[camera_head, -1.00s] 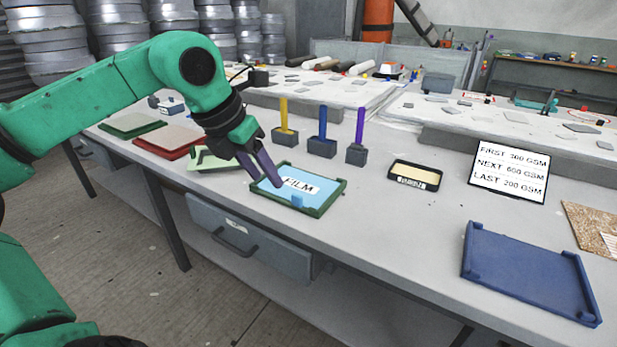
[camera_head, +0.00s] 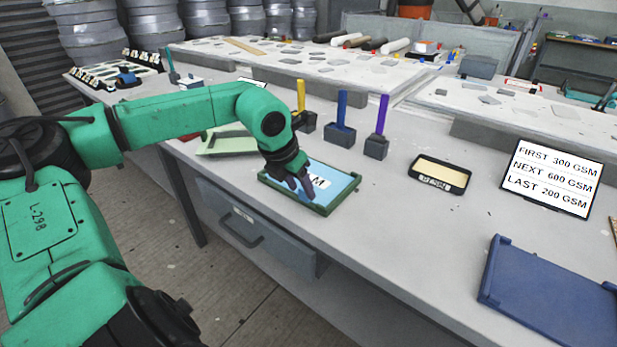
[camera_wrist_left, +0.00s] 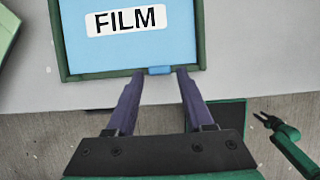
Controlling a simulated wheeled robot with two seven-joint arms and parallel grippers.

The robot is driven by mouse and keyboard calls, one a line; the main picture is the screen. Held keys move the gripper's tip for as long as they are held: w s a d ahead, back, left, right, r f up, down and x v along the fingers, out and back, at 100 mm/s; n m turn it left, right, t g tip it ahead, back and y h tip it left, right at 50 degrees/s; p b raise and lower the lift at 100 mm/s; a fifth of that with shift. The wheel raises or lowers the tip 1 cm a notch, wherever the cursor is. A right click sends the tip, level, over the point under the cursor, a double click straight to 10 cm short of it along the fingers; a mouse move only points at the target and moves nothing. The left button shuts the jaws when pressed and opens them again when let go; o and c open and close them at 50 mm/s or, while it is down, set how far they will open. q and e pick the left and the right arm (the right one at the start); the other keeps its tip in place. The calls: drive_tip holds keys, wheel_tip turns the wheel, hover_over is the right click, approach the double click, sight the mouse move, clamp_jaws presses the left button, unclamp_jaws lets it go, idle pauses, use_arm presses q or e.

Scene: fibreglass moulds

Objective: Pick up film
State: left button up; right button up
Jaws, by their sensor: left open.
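The film is a light blue sheet (camera_head: 328,178) labelled FILM, lying in a shallow green tray (camera_head: 350,197) on the workbench. It also shows in the left wrist view (camera_wrist_left: 110,55), with a small blue tab (camera_wrist_left: 160,70) at its near edge. My left gripper (camera_head: 303,197) is over the near part of the tray and hides part of the label. In the left wrist view its two fingers (camera_wrist_left: 162,74) are apart, with their tips close to either side of the tab. Contact cannot be told. A small green arm part with dark prongs, apparently my right gripper (camera_wrist_left: 268,120), shows at lower right.
Holders with yellow, blue (camera_head: 341,128) and purple (camera_head: 378,138) uprights stand behind the tray. A black-framed box (camera_head: 440,174), a sign (camera_head: 553,178) and a dark blue tray (camera_head: 548,295) lie to the right. A pale green tray (camera_head: 228,143) is at left.

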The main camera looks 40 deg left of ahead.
use_arm(q)
drive_tip(key=shift+w+f, duration=0.3)
drive_tip(key=shift+f, duration=0.35)
drive_tip(key=shift+r, duration=0.1)
clamp_jaws()
